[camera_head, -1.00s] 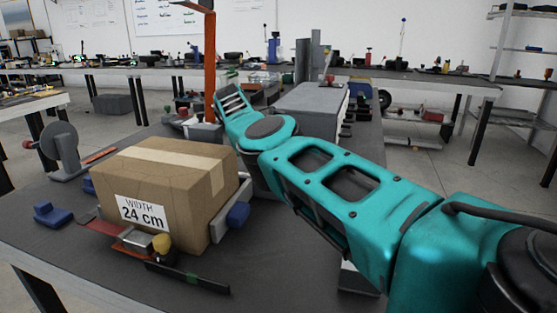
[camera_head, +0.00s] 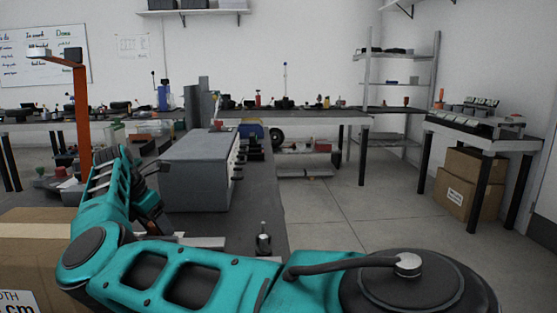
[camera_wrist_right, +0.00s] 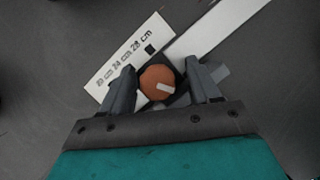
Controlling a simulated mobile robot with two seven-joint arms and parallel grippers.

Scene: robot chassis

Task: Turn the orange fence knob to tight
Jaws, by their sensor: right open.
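The orange knob (camera_wrist_right: 157,80) shows in the right wrist view, round, with a short white mark on its top pointing toward the right. It sits on a dark block beside a white scale strip (camera_wrist_right: 125,60) with centimetre figures. My right gripper (camera_wrist_right: 160,78) is open, with one finger on each side of the knob. I cannot tell whether the fingers touch it. In the head view my right gripper (camera_head: 152,205) is angled down over the bench, partly hidden by my arm. My left gripper is not in view.
A cardboard box (camera_head: 35,252) stands at the lower left, partly cut off. An orange post (camera_head: 82,110) rises behind it. A grey machine (camera_head: 195,170) stands just right of my right gripper. A white bar (camera_wrist_right: 220,25) runs diagonally beside the knob.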

